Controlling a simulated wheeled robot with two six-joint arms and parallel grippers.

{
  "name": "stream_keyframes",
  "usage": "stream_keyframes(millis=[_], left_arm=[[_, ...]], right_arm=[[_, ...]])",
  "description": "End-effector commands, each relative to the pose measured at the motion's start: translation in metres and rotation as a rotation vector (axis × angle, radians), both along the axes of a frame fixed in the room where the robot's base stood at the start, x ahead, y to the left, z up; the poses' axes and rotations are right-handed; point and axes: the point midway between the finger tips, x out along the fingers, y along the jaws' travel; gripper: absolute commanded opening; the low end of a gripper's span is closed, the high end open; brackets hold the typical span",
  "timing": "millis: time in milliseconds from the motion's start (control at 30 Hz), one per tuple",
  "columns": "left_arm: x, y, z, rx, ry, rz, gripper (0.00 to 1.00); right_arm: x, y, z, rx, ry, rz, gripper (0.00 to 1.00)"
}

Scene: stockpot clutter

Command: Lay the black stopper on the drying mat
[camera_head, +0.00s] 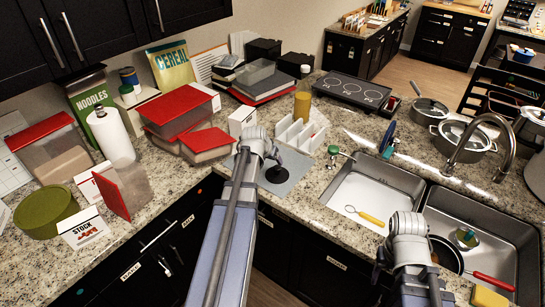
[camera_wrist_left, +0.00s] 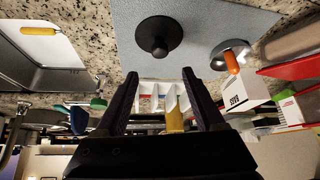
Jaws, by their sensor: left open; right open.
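The black stopper (camera_head: 277,174) is a round disc with a knob, lying flat on the grey drying mat (camera_head: 297,161). In the left wrist view the stopper (camera_wrist_left: 158,34) rests knob up on the mat (camera_wrist_left: 205,18), with mat around it. My left gripper (camera_head: 272,154) is over the mat close to the stopper, open and empty. In the left wrist view its two fingers (camera_wrist_left: 160,98) are spread with nothing gripped and the stopper lies apart from them. My right arm is over the sink's front edge; its gripper (camera_head: 384,260) is mostly hidden by the arm.
The double sink (camera_head: 370,192) holds a yellow-handled tool (camera_head: 370,219) and a red-handled pan (camera_head: 490,281).

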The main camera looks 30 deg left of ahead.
Motion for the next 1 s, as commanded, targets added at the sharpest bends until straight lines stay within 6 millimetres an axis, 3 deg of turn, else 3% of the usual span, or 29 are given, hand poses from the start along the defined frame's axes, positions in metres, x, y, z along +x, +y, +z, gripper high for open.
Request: stream_keyframes(millis=[233, 333, 467, 600, 700, 833, 1000], left_arm=[[0.0, -0.002, -0.001, -0.001, 0.002, -0.001, 0.7], [-0.002, -0.023, -0.004, -0.008, 0.023, -0.027, 0.7], [-0.014, -0.097, -0.013, -0.024, 0.111, -0.114, 0.7], [-0.049, -0.196, -0.025, -0.023, 0.256, -0.232, 0.7], [-0.084, -0.254, -0.03, -0.002, 0.359, -0.304, 0.7], [-0.132, -0.309, -0.034, 0.045, 0.475, -0.376, 0.7], [-0.18, -0.347, -0.035, 0.109, 0.576, -0.429, 0.7]], right_arm=[[0.0, 0.0, -0.001, 0.0, 0.0, 0.0, 0.6], [0.0, 0.0, -0.001, 0.0, 0.0, 0.0, 0.6], [0.0, 0.0, -0.001, 0.0, 0.0, 0.0, 0.6], [0.0, 0.0, -0.001, 0.0, 0.0, 0.0, 0.6], [0.0, 0.0, -0.001, 0.0, 0.0, 0.0, 0.6], [0.0, 0.0, -0.001, 0.0, 0.0, 0.0, 0.6], [0.0, 0.0, -0.001, 0.0, 0.0, 0.0, 0.6]])
